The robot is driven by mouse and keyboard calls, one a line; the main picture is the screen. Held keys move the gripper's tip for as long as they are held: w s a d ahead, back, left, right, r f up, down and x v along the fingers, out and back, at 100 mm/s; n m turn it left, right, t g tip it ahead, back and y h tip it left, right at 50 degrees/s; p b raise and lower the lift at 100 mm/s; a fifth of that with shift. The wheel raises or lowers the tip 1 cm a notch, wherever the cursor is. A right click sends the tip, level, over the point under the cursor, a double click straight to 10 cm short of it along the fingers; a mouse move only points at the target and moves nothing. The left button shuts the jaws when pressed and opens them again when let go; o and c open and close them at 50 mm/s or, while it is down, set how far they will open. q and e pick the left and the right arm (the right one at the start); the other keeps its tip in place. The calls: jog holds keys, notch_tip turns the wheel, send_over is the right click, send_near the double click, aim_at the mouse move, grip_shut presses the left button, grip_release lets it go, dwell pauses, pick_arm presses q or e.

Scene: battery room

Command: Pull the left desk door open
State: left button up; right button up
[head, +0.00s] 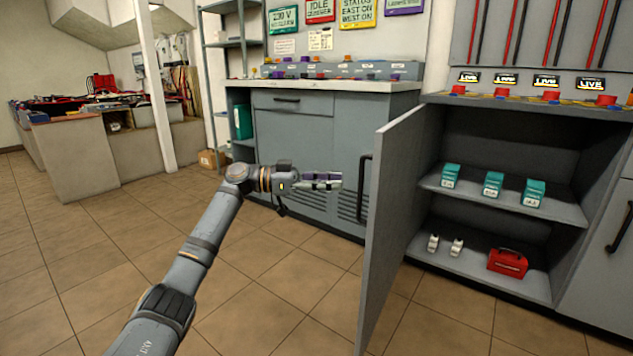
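The left desk door (398,215) is a grey panel standing wide open, swung out to the left of the desk cabinet. Its dark vertical bar handle (363,188) is on the door's outer face, near its free edge. My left gripper (338,181) is just left of the handle, its fingers pointing right towards it, with a small gap seen between fingertips and bar. The fingers lie close together in this view; their opening is unclear. My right gripper is out of view.
The open cabinet has a shelf (470,197) with teal boxes (493,184); a red case (507,262) sits below. A closed door with a handle (620,228) is at far right. A grey cabinet (300,150) stands behind my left gripper. The tiled floor at left is clear.

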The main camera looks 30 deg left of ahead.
pick_arm(q)
jog(key=v, duration=0.5)
dwell(0.3)
